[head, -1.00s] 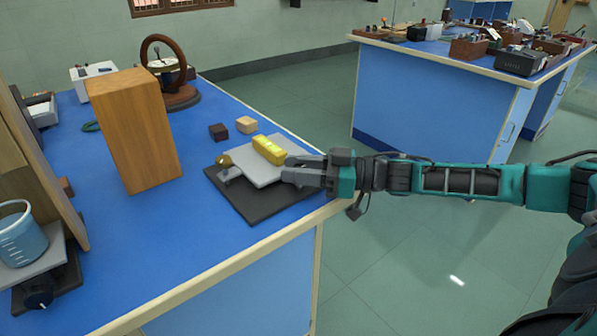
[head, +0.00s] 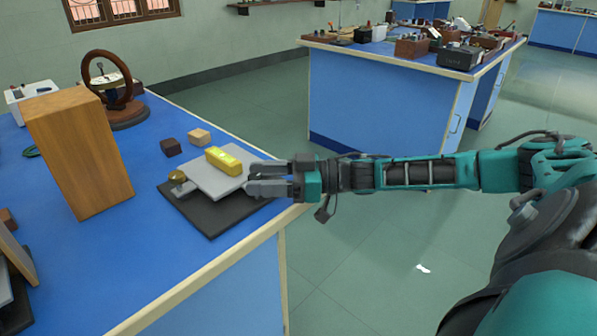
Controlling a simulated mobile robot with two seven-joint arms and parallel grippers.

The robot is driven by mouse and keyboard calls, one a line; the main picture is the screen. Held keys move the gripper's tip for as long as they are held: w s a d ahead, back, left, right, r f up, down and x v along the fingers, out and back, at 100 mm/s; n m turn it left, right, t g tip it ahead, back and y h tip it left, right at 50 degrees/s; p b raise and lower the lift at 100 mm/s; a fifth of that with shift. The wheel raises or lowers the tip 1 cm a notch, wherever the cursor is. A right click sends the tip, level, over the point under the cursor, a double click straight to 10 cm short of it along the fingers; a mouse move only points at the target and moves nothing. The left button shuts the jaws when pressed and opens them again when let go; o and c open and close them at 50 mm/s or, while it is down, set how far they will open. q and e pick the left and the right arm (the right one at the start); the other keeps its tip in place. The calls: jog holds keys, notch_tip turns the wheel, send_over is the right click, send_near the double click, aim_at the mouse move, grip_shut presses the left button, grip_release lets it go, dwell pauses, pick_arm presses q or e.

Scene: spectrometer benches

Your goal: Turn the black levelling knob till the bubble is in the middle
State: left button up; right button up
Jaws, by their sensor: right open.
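A yellow bubble level (head: 223,160) lies on a light grey plate (head: 215,182), which sits over a dark base board (head: 213,216) near the bench's right edge. A brass-coloured knob (head: 177,176) is at the plate's left corner. My right gripper (head: 250,179) is open at the plate's right corner, its fingers pointing left over the base board. I see no black knob on this stand; that corner is partly hidden by the fingers. The bubble is too small to make out. My left gripper is not in view.
A tall wooden block (head: 80,155) stands left on the blue bench (head: 140,255). A dark small block (head: 171,147) and a tan one (head: 199,136) lie behind the stand. A ring-shaped instrument (head: 118,90) stands farther back. Open floor lies right of the bench.

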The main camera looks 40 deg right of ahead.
jog(key=p+v, duration=0.2)
jog(key=v, duration=0.9)
